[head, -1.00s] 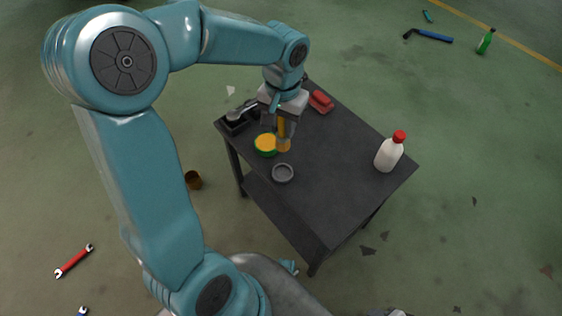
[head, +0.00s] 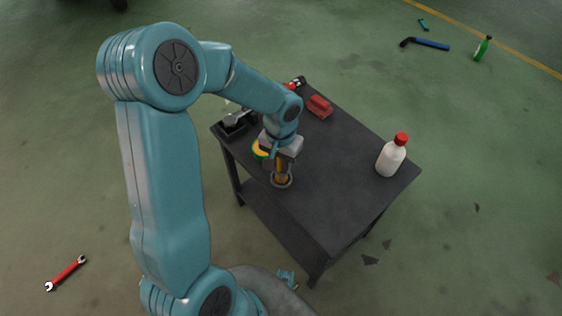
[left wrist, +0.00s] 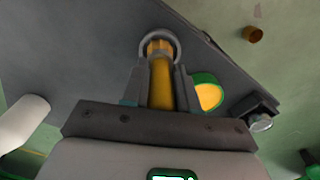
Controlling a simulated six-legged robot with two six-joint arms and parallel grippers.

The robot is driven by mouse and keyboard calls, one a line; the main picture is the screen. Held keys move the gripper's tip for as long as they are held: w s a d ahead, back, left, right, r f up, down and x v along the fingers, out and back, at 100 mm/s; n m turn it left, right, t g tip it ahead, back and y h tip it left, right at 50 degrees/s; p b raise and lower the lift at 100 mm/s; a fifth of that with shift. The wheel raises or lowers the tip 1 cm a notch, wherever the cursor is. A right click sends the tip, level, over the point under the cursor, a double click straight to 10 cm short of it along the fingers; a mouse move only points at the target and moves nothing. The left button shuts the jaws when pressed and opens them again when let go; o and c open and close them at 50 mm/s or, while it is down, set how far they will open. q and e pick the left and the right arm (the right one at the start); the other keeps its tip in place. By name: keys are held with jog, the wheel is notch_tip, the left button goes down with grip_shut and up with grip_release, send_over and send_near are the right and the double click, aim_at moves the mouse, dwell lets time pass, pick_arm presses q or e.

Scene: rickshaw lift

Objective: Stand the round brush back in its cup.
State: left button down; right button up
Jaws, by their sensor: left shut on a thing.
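The round brush (head: 281,168) is yellow-orange and stands roughly upright in my left gripper (head: 281,162), which is shut on it. The cup (head: 288,185) is a small grey ring-rimmed holder on the dark table. The brush's lower end is at the cup's mouth. In the left wrist view, the brush (left wrist: 161,85) runs between the fingers of my left gripper (left wrist: 161,78), and its far end shows inside the cup's rim (left wrist: 177,45). How deep it sits in the cup I cannot tell. My right gripper is not in view.
A green tin with a yellow-orange top (left wrist: 208,95) stands close beside the cup. A white bottle with a red cap (head: 391,158), a red block-like thing (head: 319,107) and a black tray (head: 234,125) are on the table (head: 335,185). The table's middle is clear.

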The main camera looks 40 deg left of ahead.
pick_arm(q)
jog(key=shift+f, duration=0.15)
jog(key=c, duration=0.9)
grip_release()
jog(key=shift+w, duration=0.1)
jog(key=shift+o, duration=0.2)
jog(key=shift+r, duration=0.3)
notch_tip(320, 180, up, 12)
jog(key=p, duration=0.3)
jog(key=shift+f, duration=0.1)
jog(key=shift+f, duration=0.1)
